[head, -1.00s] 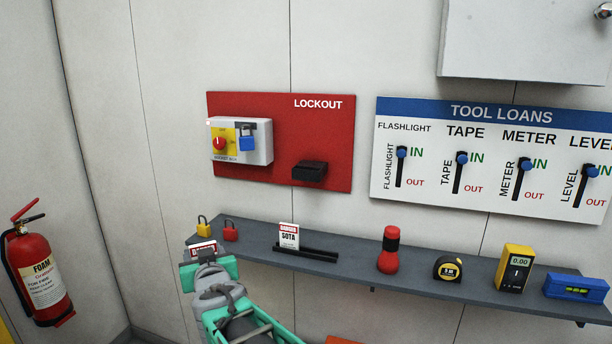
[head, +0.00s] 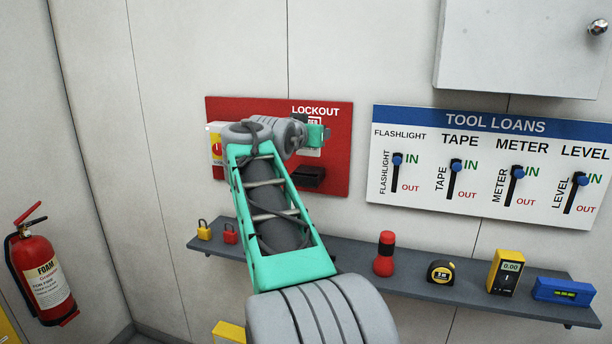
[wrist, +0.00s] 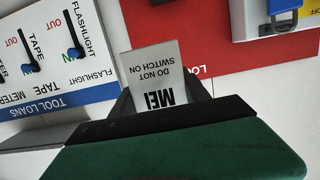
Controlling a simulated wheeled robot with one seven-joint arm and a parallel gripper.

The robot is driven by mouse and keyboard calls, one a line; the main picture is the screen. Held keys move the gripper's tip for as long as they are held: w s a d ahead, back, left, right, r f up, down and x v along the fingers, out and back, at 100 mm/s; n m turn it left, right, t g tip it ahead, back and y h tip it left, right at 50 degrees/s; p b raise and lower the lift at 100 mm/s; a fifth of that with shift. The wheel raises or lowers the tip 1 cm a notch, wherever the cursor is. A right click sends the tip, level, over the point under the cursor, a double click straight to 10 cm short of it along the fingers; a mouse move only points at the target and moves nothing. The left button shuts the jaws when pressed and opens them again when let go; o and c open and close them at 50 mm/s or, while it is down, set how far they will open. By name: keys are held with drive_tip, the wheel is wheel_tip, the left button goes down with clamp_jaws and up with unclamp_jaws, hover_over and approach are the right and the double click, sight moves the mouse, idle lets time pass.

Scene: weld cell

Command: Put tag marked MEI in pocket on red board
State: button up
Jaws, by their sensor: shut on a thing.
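My gripper (head: 316,133) is in front of the upper right part of the red LOCKOUT board (head: 340,165). It is shut on a white tag (head: 310,152). In the wrist view the tag (wrist: 158,68) shows MEI and DO NOT SWITCH ON, upside down in the picture. In the head view the tag's lower part hangs below the gripper. The black pocket (head: 308,177) on the board is just below the tag in the head view. I cannot tell the gap between them. The pocket is not clearly seen in the wrist view.
The lockout box (head: 215,148) on the board is mostly hidden by my arm; its blue padlock (wrist: 285,5) shows in the wrist view. The TOOL LOANS board (head: 490,165) is to the right. The shelf (head: 360,262) below holds padlocks (head: 204,230) and tools.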

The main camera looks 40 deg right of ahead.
drive_tip(key=w+d+f+p, duration=0.1)
drive_tip(key=w+d+f, duration=0.1)
drive_tip(key=w+f, duration=0.1)
drive_tip(key=w+d+f+p, duration=0.2)
drive_tip(key=w+d+f, duration=0.1)
drive_tip(key=w+d+f+p, duration=0.2)
drive_tip(key=w+d+f, duration=0.1)
drive_tip(key=shift+w+d, duration=0.25)
drive_tip(key=shift+w, duration=0.1)
drive_tip(key=f, duration=0.3)
drive_tip(key=shift+w+d+f+p, duration=0.2)
drive_tip(key=shift+w+f+p, duration=0.05)
drive_tip(key=shift+f+p, duration=0.15)
drive_tip(key=shift+f, duration=0.1)
drive_tip(key=shift+f+b, duration=0.2)
drive_tip(key=shift+b, duration=0.15)
drive_tip(key=o, duration=1.4)
drive_tip(key=shift+r, duration=0.1)
drive_tip(key=shift+c, duration=0.2)
